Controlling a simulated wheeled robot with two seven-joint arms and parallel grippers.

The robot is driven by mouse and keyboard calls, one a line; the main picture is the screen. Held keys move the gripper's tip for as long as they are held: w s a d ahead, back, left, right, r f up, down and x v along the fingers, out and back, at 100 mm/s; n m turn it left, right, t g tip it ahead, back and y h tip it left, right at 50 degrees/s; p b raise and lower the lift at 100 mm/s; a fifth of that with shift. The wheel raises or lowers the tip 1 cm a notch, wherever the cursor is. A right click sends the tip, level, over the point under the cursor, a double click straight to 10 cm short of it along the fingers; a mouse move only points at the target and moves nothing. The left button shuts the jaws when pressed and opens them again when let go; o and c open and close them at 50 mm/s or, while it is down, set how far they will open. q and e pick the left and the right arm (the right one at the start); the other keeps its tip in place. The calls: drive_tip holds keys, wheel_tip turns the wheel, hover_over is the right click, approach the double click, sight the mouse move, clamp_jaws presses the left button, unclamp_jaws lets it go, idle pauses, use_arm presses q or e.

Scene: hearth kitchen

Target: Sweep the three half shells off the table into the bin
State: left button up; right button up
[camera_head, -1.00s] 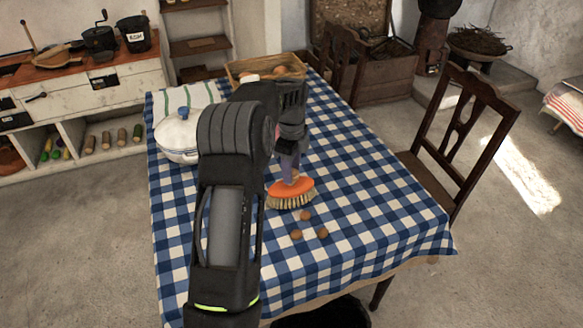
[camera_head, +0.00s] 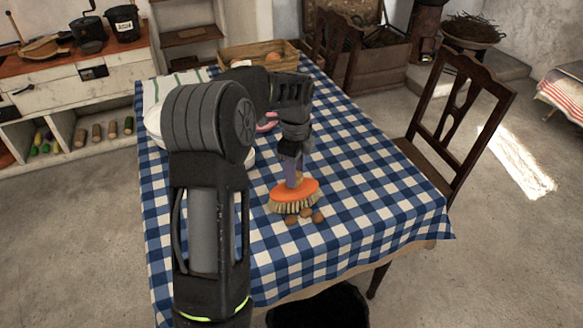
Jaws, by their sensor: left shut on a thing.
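Three brown half shells (camera_head: 306,213) lie close together on the blue checked table (camera_head: 350,190), right at the front of the brush's bristles. The orange brush (camera_head: 294,196) stands bristles down on the cloth. My left gripper (camera_head: 293,172) is shut on the brush's upright handle from above. The bristles appear to touch or nearly touch the shells. The dark bin (camera_head: 320,308) is on the floor below the table's front edge, partly cut off by the picture's bottom. My right gripper is not in view.
A white pot (camera_head: 155,122) is mostly hidden behind my left arm. A striped towel (camera_head: 180,84) and a wooden crate (camera_head: 262,80) are at the table's back. A wooden chair (camera_head: 455,130) stands at the right. The cloth between shells and front edge is clear.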

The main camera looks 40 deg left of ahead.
use_arm(q)
drive_tip(key=shift+s+d+b, duration=0.35)
drive_tip(key=shift+s+d, duration=1.5)
drive_tip(key=shift+d, duration=1.65)
drive_tip(key=shift+s+d+b, duration=0.3)
drive_tip(key=shift+s+d, duration=1.5)
drive_tip(key=shift+d, duration=1.65)
wheel_tip(320, 180, up, 7)
drive_tip(key=p, duration=0.5)
drive_tip(key=shift+f, duration=0.15)
drive_tip(key=shift+a, duration=0.15)
